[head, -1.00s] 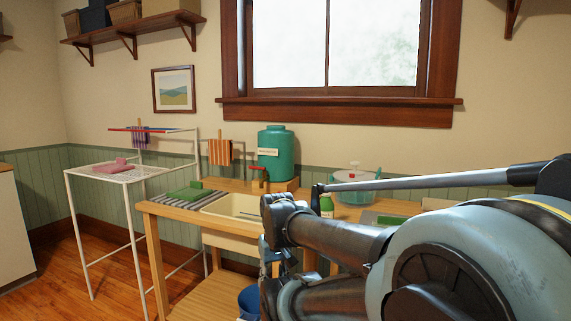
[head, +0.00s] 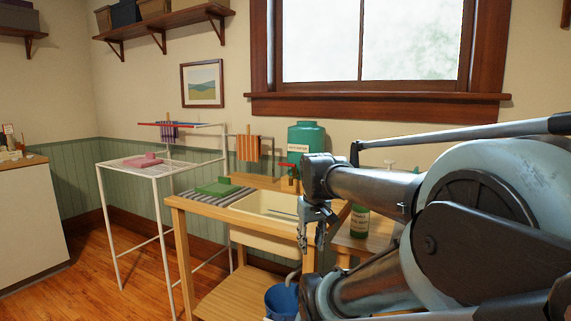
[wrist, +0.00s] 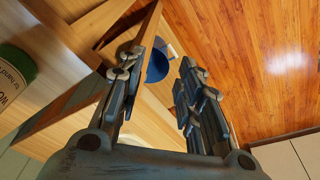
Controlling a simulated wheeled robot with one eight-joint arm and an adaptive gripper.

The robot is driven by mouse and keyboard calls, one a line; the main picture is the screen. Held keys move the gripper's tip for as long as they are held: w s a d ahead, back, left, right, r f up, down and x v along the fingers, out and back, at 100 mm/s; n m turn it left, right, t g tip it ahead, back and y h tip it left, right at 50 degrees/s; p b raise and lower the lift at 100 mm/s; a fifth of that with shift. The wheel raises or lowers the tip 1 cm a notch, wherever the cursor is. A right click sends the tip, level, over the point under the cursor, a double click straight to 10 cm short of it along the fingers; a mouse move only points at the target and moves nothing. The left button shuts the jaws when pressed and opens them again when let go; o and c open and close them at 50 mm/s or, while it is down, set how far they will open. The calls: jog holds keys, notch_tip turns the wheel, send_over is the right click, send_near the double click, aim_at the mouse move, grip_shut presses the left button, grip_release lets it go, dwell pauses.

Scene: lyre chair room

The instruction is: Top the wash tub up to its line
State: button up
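The wash tub (head: 258,205) is a cream basin set in a wooden stand in the head view. A thin bluish streak shows inside it; I cannot tell if that is its line or the water's edge. A green water tank (head: 306,134) with a white label stands behind it, with a red-handled tap (head: 287,165) low on its front, partly hidden by my arm. My gripper (head: 314,238) points down in front of the tub's right end. In the wrist view my gripper (wrist: 160,62) has its fingers apart with nothing between them.
A blue bucket (head: 282,301) stands low under the stand. A green bottle (head: 360,222) stands on a wooden surface right of my gripper. A green block (head: 218,188) lies on the ribbed drainboard. A white drying rack (head: 130,172) stands left. Floor at front left is clear.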

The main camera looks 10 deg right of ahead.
jog(key=w+r+n, duration=0.3)
jog(key=w+r, duration=1.1)
jog(key=w, duration=0.4)
jog(key=w+r+n, duration=0.4)
jog(key=w+r, duration=0.9)
jog(key=w, duration=0.4)
jog(key=w+a+r+n+h, duration=0.1)
jog(key=w+a+r+n, duration=0.15)
jog(key=w, duration=1.05)
jog(key=x, duration=1.1)
jog(key=d+x, duration=0.1)
jog(key=x, duration=0.4)
jog(key=shift+s+f, duration=0.15)
jog(key=shift+s, duration=0.05)
grip_shut()
